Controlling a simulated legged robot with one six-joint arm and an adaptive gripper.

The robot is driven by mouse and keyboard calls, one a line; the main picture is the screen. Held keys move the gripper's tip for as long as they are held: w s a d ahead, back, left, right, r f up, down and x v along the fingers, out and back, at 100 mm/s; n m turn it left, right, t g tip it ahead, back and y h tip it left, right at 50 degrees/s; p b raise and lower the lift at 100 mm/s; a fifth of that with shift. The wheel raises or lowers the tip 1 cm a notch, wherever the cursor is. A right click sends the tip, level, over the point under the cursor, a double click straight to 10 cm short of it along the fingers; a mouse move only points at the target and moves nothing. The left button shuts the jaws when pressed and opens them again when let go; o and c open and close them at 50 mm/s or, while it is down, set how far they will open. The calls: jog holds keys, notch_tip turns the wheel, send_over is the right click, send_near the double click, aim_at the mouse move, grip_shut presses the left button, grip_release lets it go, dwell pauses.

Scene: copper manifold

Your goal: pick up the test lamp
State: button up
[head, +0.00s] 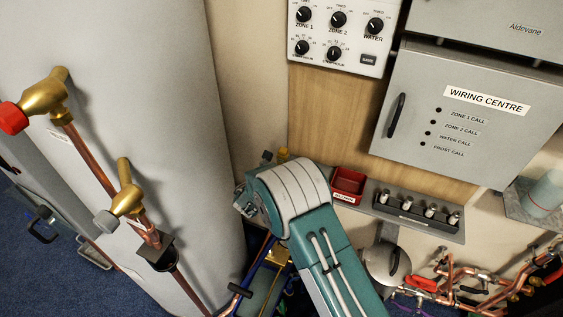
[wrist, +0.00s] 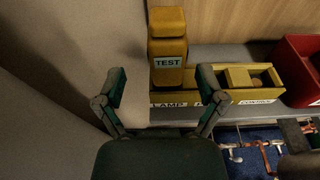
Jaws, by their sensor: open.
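The test lamp (wrist: 167,48) is a yellow block-shaped body with a white TEST label, standing upright in the wrist view. A small yellow piece (head: 282,154), probably its top, shows past my arm in the head view. My gripper (wrist: 161,88) is open and empty. Its two green-tipped fingers show left and right, with the lamp between and beyond them in the picture. I see no contact. The lamp's lower end meets a yellow holder (wrist: 262,92) with LAMP and CONTROL labels; whether it sits inside or behind the holder is unclear. My arm hides most of this spot in the head view.
A red bin (head: 348,183) stands right of the holder; it also shows in the wrist view (wrist: 298,70). A grey rack (head: 395,206) with several metal fittings is further right. A large pale cylinder (head: 150,110) rises close on the left. Copper pipes (head: 460,275) run below right.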

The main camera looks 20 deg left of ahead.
aim_at(281, 161)
jog(key=x, duration=0.3)
jog(key=shift+d+r, duration=0.1)
jog(key=shift+d, duration=0.15)
jog(key=shift+w+d, duration=0.2)
jog(key=shift+w, duration=0.15)
jog(key=shift+c, duration=0.3)
jog(key=shift+a, duration=0.15)
grip_shut()
jog(key=shift+r, duration=0.1)
